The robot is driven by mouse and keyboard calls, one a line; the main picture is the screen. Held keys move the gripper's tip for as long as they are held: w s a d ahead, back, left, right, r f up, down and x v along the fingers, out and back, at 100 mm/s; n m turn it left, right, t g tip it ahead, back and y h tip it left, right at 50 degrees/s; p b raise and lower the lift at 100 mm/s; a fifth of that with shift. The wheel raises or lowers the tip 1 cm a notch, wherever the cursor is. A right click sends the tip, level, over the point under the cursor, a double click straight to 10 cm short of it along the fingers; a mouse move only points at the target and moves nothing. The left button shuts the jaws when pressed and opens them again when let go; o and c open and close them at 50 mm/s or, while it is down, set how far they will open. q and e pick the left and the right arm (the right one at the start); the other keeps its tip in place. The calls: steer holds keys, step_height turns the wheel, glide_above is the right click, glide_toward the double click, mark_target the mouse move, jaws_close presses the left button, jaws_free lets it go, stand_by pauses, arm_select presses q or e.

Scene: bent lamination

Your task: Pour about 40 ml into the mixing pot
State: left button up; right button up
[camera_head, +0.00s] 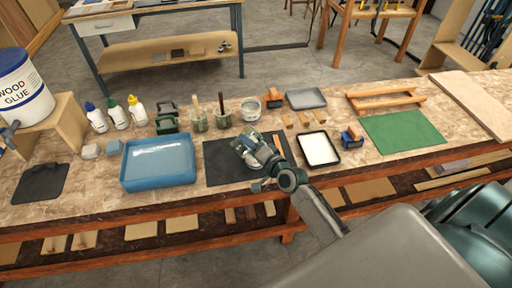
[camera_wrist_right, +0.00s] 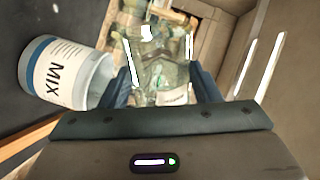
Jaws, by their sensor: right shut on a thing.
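My right gripper (camera_head: 258,150) is over the dark mat (camera_head: 220,172) in the head view. In the right wrist view its blue fingers (camera_wrist_right: 165,88) are shut on a clear, see-through vessel (camera_wrist_right: 160,60). How much liquid it holds I cannot tell. The mixing pot (camera_wrist_right: 65,75), white with a blue band and the word MIX, is just left of the fingers in the wrist view. In the head view the gripper covers that spot and I cannot make the pot out clearly.
A blue tray (camera_head: 158,184) lies left of the mat. A white-filled dark tray (camera_head: 320,149) and a green mat (camera_head: 402,131) lie right of it. Jars with brushes (camera_head: 198,122) and a small tin (camera_head: 250,109) stand behind. A wood glue tub (camera_head: 22,88) stands far left.

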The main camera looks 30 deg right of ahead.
steer(key=shift+s+a+f, duration=0.1)
steer(key=shift+s+a, duration=0.25)
steer(key=shift+a, duration=0.25)
stand_by(0.4)
steer(key=shift+a, duration=0.1)
steer(key=shift+s+a, duration=0.1)
steer(key=shift+a, duration=0.05)
steer(key=shift+a+f+m, duration=0.1)
steer(key=shift+a+m, duration=0.25)
steer(key=shift+m, duration=0.05)
stand_by(0.3)
